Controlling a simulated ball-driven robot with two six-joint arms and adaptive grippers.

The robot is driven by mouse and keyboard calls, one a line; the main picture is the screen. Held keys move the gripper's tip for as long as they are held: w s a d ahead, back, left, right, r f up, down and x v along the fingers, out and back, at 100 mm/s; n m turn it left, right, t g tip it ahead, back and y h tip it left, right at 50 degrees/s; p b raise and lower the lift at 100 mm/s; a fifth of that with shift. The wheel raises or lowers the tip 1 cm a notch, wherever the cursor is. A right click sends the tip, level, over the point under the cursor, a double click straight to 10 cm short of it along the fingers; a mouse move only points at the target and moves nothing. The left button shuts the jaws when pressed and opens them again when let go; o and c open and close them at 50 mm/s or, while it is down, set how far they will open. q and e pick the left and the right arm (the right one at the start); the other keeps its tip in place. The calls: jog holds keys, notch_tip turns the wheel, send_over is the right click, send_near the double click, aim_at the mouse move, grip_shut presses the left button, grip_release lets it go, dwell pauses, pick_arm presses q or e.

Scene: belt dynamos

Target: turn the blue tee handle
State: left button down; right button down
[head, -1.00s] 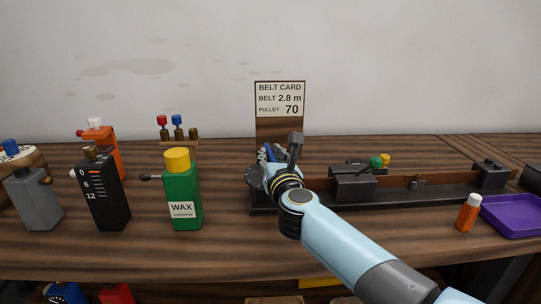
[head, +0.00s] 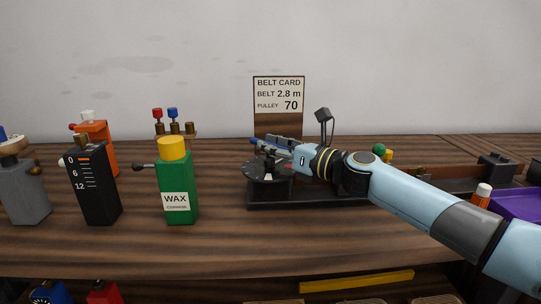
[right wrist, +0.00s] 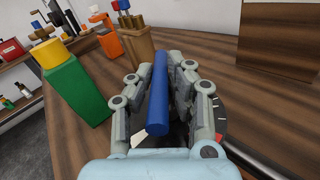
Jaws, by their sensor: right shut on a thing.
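The blue tee handle (right wrist: 159,95) shows in the right wrist view as a long blue bar between the two finger pads of my right gripper (right wrist: 160,85). In the head view its blue end (head: 256,141) sticks out to the left of my right gripper (head: 274,146), which is shut on it. The handle is above a dark round dial (head: 260,172) at the left end of a long black bench (head: 320,199). The dial's white marks and a red mark show in the wrist view. The handle's stem is hidden. My left gripper is not in view.
A green wax bottle (head: 178,190) and black (head: 96,188) and grey (head: 24,194) containers stand left of the dial. The belt card (head: 279,96) is behind. An orange bottle (head: 481,197) and purple tray (head: 516,205) are at right. The table front is clear.

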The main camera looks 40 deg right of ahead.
jog(key=shift+f+y, duration=0.15)
jog(key=shift+y, duration=0.15)
jog(key=c, duration=1.3)
grip_release()
jog(key=shift+s+a, duration=0.1)
jog(key=shift+o, duration=0.2)
jog(key=v, duration=0.7)
jog(key=shift+s+d, duration=0.15)
jog(key=shift+d, duration=0.1)
